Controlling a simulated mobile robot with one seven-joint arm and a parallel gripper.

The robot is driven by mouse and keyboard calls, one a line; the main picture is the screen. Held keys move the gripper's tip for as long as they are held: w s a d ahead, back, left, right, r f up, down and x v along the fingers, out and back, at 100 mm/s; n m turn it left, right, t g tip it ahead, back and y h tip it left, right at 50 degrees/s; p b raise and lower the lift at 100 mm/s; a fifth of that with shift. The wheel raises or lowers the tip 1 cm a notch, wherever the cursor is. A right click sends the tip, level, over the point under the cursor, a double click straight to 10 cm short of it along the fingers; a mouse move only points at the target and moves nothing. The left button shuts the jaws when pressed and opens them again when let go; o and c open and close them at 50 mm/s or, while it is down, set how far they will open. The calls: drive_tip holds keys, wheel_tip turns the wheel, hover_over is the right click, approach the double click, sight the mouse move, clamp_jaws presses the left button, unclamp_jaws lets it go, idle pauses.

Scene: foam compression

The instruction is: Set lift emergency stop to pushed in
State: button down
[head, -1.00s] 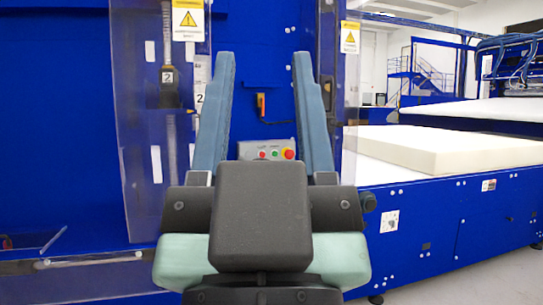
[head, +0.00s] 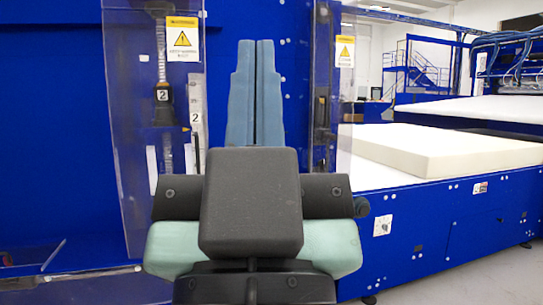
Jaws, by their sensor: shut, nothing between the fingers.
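My gripper (head: 256,45) is shut and empty, its two blue-grey fingers together and pointing up in the picture, in front of the blue machine panel (head: 292,62). The emergency stop and its grey button box do not show in the head view now; my gripper and wrist cover that part of the panel. I cannot tell whether the fingertips touch the panel.
A clear plastic guard (head: 130,120) with a warning sign (head: 183,38) stands at the left. Another warning sign (head: 345,51) is right of my gripper. A white foam block (head: 440,150) lies on the white conveyor (head: 365,185) at the right.

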wheel_tip(320, 180, up, 22)
drive_tip(key=p, duration=1.9)
drive_tip(key=shift+f, duration=0.1)
drive_tip(key=shift+w, duration=0.1)
